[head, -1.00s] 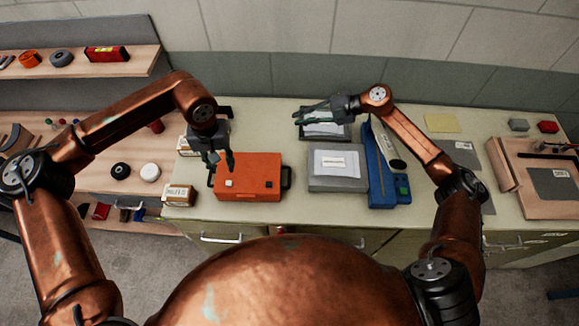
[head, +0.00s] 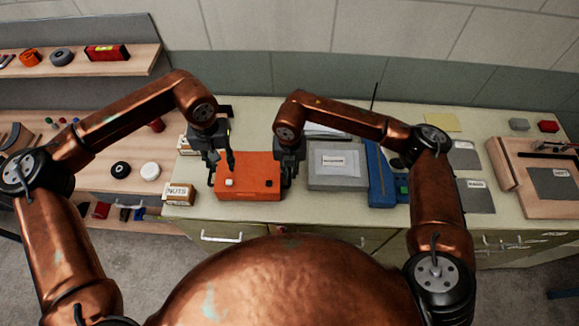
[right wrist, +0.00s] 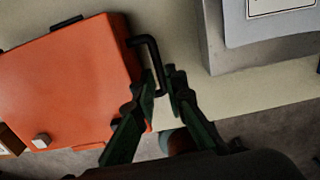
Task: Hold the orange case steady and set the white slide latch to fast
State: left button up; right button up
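The orange case (head: 248,172) lies on the bench, with a black handle at each end. A white slide latch (head: 229,183) sits on its near left part and shows in the right wrist view (right wrist: 41,140). Which setting it is at cannot be read. My left gripper (head: 221,168) is open over the left end of the case, fingers pointing down. My right gripper (head: 289,180) is at the right end. In the right wrist view its fingers (right wrist: 158,84) are apart, with the black right handle (right wrist: 149,55) between them; I see no clear contact.
A grey box (head: 335,177) with a white label stands right of the case, and a blue tool case (head: 380,180) beyond it. A small box marked NUTS (head: 179,193) is at the left. The bench front edge is close in front of the case.

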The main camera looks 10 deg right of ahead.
aim_at(290, 177)
jog(key=shift+f, duration=2.25)
grip_shut()
pick_arm(q)
jog(key=shift+c, duration=0.4)
